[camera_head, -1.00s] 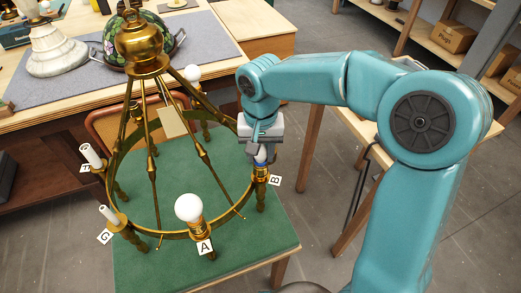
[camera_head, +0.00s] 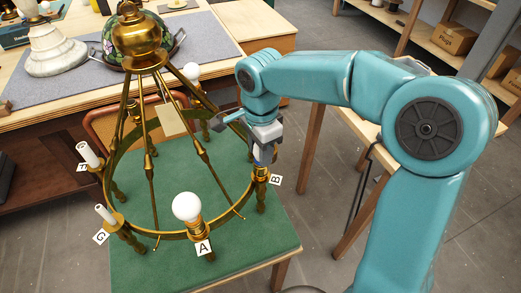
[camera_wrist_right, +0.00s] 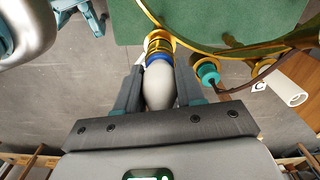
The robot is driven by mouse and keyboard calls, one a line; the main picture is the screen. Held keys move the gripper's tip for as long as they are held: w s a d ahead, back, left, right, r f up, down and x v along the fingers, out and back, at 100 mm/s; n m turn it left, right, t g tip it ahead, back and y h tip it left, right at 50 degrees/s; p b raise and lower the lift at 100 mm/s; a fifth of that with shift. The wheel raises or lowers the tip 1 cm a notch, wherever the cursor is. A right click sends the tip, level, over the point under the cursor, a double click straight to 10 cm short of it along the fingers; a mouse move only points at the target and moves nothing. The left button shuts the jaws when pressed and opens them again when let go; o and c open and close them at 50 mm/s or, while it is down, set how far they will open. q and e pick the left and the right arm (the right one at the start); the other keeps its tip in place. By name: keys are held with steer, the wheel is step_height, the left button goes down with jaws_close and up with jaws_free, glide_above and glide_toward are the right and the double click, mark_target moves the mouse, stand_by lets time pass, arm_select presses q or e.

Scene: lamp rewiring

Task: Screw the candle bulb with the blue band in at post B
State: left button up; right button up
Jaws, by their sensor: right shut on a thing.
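The candle bulb with the blue band (camera_wrist_right: 158,85) is between the fingers of my right gripper (camera_wrist_right: 158,92), which is shut on it. In the right wrist view its blue band lies against the brass cup of post B (camera_wrist_right: 159,42). In the head view my right gripper (camera_head: 264,150) points down over post B (camera_head: 261,180), hiding most of the bulb. How deep the bulb sits in the socket cannot be told. Label B (camera_head: 275,180) is beside the post.
The brass chandelier ring (camera_head: 170,236) stands on a green-topped table (camera_head: 235,262). Post A (camera_head: 203,230) holds a round white bulb (camera_head: 187,206). White candle sleeves stand at posts F (camera_head: 88,153) and G (camera_head: 105,214). A post labelled C (camera_wrist_right: 259,86) shows in the right wrist view.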

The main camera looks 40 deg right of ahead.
steer(key=m, duration=0.4)
steer(key=m+b, duration=0.1)
steer(key=m, duration=0.2)
steer(key=shift+f+m, duration=0.1)
steer(key=shift+m, duration=0.2)
steer(key=m, duration=0.4)
steer(key=shift+m, duration=0.3)
steer(key=o, duration=1.2)
steer(key=shift+o, duration=0.2)
